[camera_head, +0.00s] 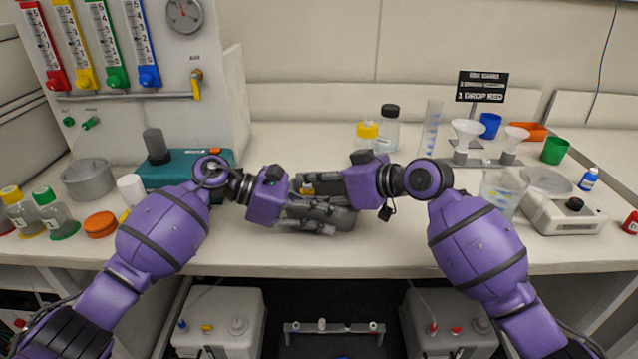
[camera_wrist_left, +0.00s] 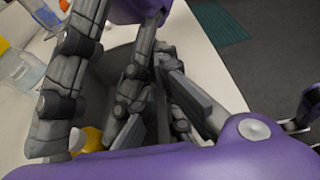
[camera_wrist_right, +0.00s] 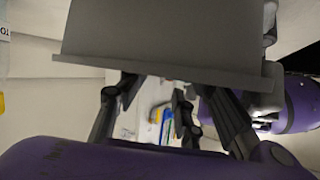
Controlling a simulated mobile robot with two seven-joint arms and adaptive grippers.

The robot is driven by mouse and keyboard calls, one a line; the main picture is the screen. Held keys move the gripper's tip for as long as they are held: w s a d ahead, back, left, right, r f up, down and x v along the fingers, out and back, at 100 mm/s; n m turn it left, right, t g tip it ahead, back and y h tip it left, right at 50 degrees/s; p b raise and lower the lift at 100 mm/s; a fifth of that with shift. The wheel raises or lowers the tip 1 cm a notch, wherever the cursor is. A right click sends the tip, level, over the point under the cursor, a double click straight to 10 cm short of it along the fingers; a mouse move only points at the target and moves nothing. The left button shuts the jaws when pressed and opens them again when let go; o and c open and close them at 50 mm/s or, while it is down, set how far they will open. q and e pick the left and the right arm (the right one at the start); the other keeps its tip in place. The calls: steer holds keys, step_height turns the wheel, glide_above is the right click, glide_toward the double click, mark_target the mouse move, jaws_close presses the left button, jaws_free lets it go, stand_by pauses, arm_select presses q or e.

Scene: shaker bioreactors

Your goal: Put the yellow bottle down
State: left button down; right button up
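My left gripper (camera_head: 314,220) and my right gripper (camera_head: 326,184) meet low over the front middle of the bench, their fingers overlapping around a dark grey block-like thing (camera_head: 342,216). A small yellow patch, perhaps the yellow bottle (camera_head: 307,190), shows between them; most of it is hidden. In the left wrist view, a rounded yellow thing (camera_wrist_left: 90,138) shows beside a grey finger, close to the purple palm. A large grey slab (camera_wrist_right: 165,35) covers the top of the right wrist view. I cannot tell which fingers touch the yellow thing or whether either gripper is closed on it.
A clear yellow-capped bottle (camera_head: 367,133) and a black-capped bottle (camera_head: 389,128) stand behind the grippers. A teal device (camera_head: 180,173) is at left. A white scale (camera_head: 565,213) and funnels (camera_head: 467,130) are at right. The bench's front edge (camera_head: 340,262) is close.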

steer(key=shift+r, duration=0.55)
steer(key=v, duration=1.2)
arm_select(q)
steer(key=c, duration=1.9)
jaws_free()
steer(key=shift+o, duration=0.2)
